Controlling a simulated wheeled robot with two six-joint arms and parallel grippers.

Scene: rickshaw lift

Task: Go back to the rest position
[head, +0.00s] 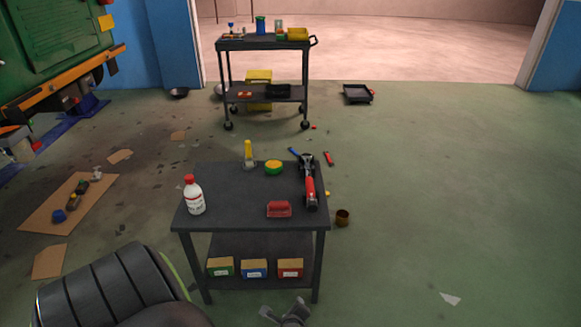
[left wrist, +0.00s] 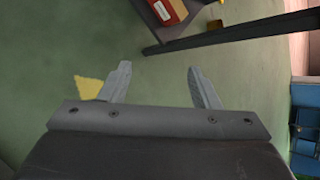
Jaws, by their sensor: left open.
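My left gripper (head: 284,308) shows at the bottom edge of the head view, in front of the dark work table near its right front leg. In the left wrist view its two grey fingers (left wrist: 158,72) are spread apart with nothing between them, above green floor. The table (head: 240,232) carries a white bottle with red cap (head: 194,196), a red brush-like block (head: 279,209), a red-and-black power tool (head: 311,190), a yellow-green sponge-like piece (head: 273,167) and a yellow-handled tool (head: 248,152). My right gripper is not in view.
Green, blue and red-fronted boxes (head: 254,269) sit on the table's lower shelf; the red one (left wrist: 168,12) is near the left gripper. A brown can (head: 342,217) stands right of the table. A tool cart (head: 264,44) stands behind. Floor at right is mostly clear.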

